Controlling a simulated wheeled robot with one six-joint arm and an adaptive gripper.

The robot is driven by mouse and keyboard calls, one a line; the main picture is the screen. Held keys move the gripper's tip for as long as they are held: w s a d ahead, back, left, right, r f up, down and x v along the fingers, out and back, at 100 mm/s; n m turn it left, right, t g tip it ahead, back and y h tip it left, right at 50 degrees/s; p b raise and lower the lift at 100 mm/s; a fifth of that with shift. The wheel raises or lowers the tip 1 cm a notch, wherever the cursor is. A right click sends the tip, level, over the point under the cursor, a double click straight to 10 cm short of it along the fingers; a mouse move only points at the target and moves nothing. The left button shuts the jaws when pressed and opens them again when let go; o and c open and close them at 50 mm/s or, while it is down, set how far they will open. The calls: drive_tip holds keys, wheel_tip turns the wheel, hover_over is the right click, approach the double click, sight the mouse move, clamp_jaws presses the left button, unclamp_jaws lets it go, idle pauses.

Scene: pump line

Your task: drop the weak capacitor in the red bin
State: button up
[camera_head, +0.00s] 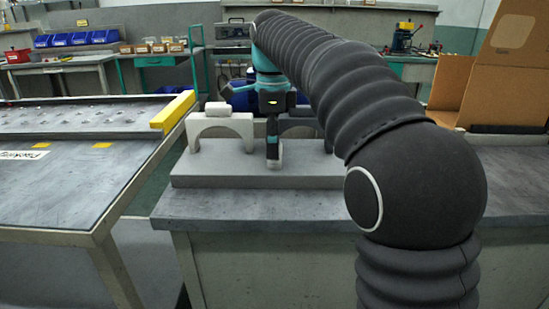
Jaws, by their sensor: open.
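My gripper (272,152) points down over a grey slab on the bench in front of me. It is seen nearly edge-on, and I see nothing held in it. Its fingers are between a pale arch-shaped piece (220,126) on the left and a darker grey arch-shaped piece (300,122) on the right, partly behind my gripper. I cannot make out a capacitor; it may be hidden by my gripper or arm. A small red container (18,56) stands on a bench at the far left back; I cannot tell whether it is the red bin.
The grey slab (190,172) lies on the grey bench (300,212). A left table (60,195) has a yellow block (173,111) at its edge. An open cardboard box (500,85) stands at the right. Blue bins (80,38) are at the back. My arm covers much of the right.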

sight(272, 164)
drive_tip(key=shift+d+f, duration=0.1)
drive_tip(key=shift+f, duration=1.65)
clamp_jaws()
